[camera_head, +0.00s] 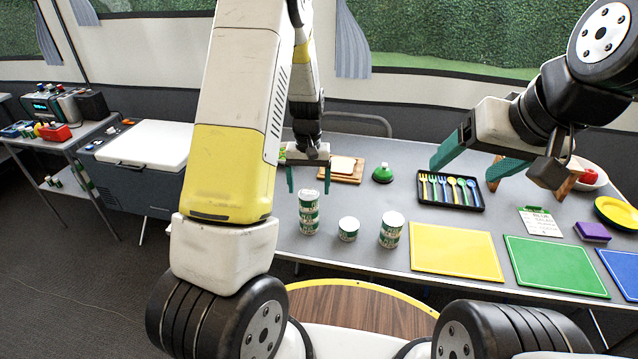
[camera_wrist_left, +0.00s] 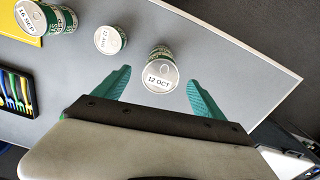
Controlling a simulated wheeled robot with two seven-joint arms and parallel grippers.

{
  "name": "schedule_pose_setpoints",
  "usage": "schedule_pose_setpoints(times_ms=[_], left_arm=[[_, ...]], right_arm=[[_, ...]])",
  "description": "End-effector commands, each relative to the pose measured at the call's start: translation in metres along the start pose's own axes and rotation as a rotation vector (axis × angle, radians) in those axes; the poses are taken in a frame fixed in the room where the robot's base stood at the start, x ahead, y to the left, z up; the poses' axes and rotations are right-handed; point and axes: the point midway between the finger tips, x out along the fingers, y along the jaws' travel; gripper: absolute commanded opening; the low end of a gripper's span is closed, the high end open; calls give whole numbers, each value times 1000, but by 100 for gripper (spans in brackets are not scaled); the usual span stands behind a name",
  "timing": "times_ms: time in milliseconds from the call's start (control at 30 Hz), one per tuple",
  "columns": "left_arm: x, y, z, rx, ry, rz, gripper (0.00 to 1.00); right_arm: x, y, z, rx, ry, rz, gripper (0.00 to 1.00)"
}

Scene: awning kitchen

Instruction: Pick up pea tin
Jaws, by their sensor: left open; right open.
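Several green-and-white tins stand on the grey table. A tall stack (camera_head: 308,214) is at the left, a short tin (camera_head: 348,229) is in the middle, and a taller tin or stack (camera_head: 391,230) is at the right. I cannot tell which holds peas. My left gripper (camera_head: 308,180) is open and empty, above and behind the left stack. In the left wrist view, the lid reading "12 OCT" (camera_wrist_left: 160,74) lies ahead, between the open teal fingers of that gripper (camera_wrist_left: 157,82). My right gripper (camera_head: 463,172) is open and empty above the cutlery tray.
A black cutlery tray (camera_head: 450,206), a green-topped object (camera_head: 383,173) and bread on a board (camera_head: 344,168) lie farther back. Yellow (camera_head: 455,249) and green (camera_head: 553,265) mats lie to the right. The table edge (camera_wrist_left: 262,101) is close beside the tins.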

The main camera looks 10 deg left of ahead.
Motion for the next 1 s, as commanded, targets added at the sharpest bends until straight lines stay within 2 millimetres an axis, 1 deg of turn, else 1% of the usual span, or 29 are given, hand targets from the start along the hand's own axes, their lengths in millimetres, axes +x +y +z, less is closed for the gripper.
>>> schedule_pose_setpoints(times_ms=[200, 300, 400, 567, 600, 667, 700, 767, 900, 933, 967, 1000], left_arm=[[33, -2, 0, 0, -3, 0, 81], [43, -2, 0, 0, -2, 0, 81], [47, -2, 0, -1, 1, 1, 81], [46, -2, -1, 0, 1, 1, 81], [46, -2, -1, 0, 1, 1, 77], [46, -2, 0, 0, 1, 1, 65], [46, -2, 0, 0, 1, 1, 57], [46, -2, 0, 0, 1, 1, 45], [46, -2, 0, 0, 1, 1, 18], [46, -2, 0, 0, 1, 1, 12], [46, -2, -1, 0, 1, 1, 8], [46, -2, -1, 0, 1, 1, 1]], right_arm=[[0, 0, 0, 0, 0, 0, 76], [0, 0, 0, 0, 0, 0, 76], [0, 0, 0, 0, 0, 0, 76], [0, 0, 0, 0, 0, 0, 76], [0, 0, 0, 0, 0, 0, 76], [0, 0, 0, 0, 0, 0, 76], [0, 0, 0, 0, 0, 0, 76], [0, 0, 0, 0, 0, 0, 76], [0, 0, 0, 0, 0, 0, 76], [0, 0, 0, 0, 0, 0, 76], [0, 0, 0, 0, 0, 0, 76], [0, 0, 0, 0, 0, 0, 76]])
